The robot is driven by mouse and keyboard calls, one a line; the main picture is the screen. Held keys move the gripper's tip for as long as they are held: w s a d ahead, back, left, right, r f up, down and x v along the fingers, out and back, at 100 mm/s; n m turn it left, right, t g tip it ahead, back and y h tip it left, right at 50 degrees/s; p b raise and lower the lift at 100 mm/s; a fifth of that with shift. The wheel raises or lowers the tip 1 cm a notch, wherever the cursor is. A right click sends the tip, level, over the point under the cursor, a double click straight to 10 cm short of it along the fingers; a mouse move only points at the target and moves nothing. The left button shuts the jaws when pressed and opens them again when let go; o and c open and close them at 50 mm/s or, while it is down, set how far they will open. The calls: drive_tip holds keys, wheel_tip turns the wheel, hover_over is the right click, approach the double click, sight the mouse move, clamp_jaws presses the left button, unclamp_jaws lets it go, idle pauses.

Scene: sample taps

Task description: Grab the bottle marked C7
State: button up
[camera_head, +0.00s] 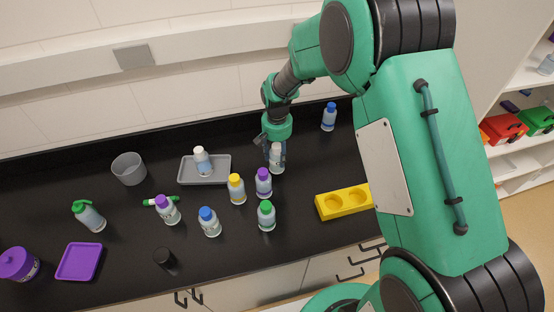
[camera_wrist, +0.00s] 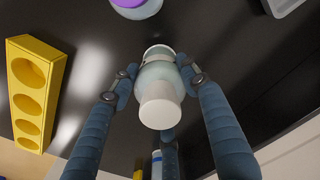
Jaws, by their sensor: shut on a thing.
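My gripper (camera_head: 272,150) is at the back of the black counter, shut on a white-capped bottle (camera_head: 277,160). In the wrist view the fingers of my gripper (camera_wrist: 160,82) press on the sides of this white-capped bottle (camera_wrist: 160,105), around its pale body. I cannot tell whether it touches the counter. No C7 mark is legible on any bottle. Another white-capped bottle (camera_head: 202,162) stands on a grey tray (camera_head: 222,177). Purple-capped bottles (camera_head: 263,182) (camera_head: 168,209), a yellow-capped one (camera_head: 236,188), blue-capped ones (camera_head: 209,221) (camera_head: 329,117) and a green-capped one (camera_head: 266,215) stand around.
A yellow rack (camera_head: 327,207) with round holes lies at right, partly behind my arm.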

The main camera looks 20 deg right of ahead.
sight(277, 145)
wheel_tip(277, 145, up, 7)
drive_tip(key=shift+f, duration=0.1)
